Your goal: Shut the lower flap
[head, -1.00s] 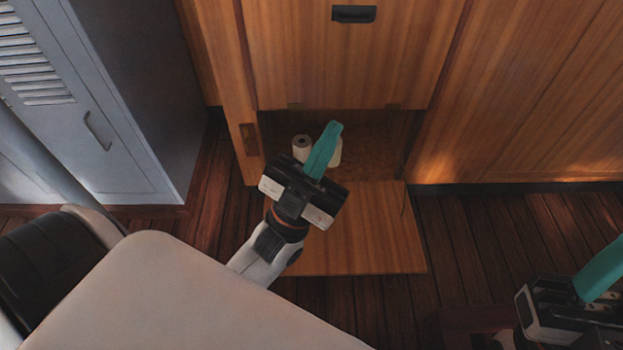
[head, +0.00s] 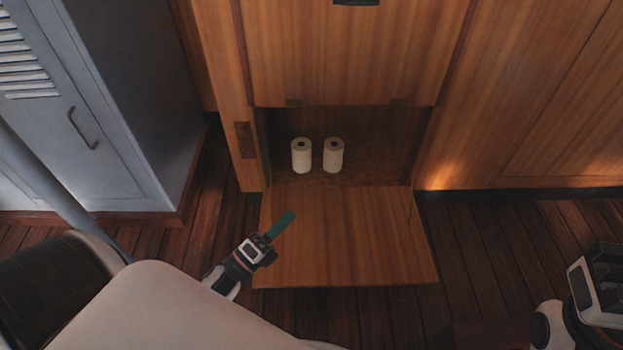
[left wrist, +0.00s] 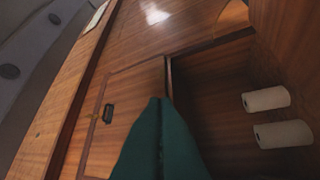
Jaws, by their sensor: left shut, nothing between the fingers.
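The lower flap (head: 345,240) is a wooden panel folded down and open, lying out in front of the cabinet's lower compartment (head: 375,150). My left gripper (head: 287,219) has teal fingers and is shut and empty. In the head view it overlaps the flap's left edge; I cannot tell whether it touches the flap. In the left wrist view the shut teal fingers (left wrist: 160,140) point toward the cabinet, with the compartment opening to their right. My right gripper (head: 600,275) is at the lower right edge, with its fingers out of the picture.
Two white rolls (head: 301,155) (head: 333,155) stand inside the compartment. A closed upper panel (head: 350,60) with a dark handle is above it. A grey locker (head: 110,110) stands at left. Wooden floor (head: 480,255) is clear to the right of the flap.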

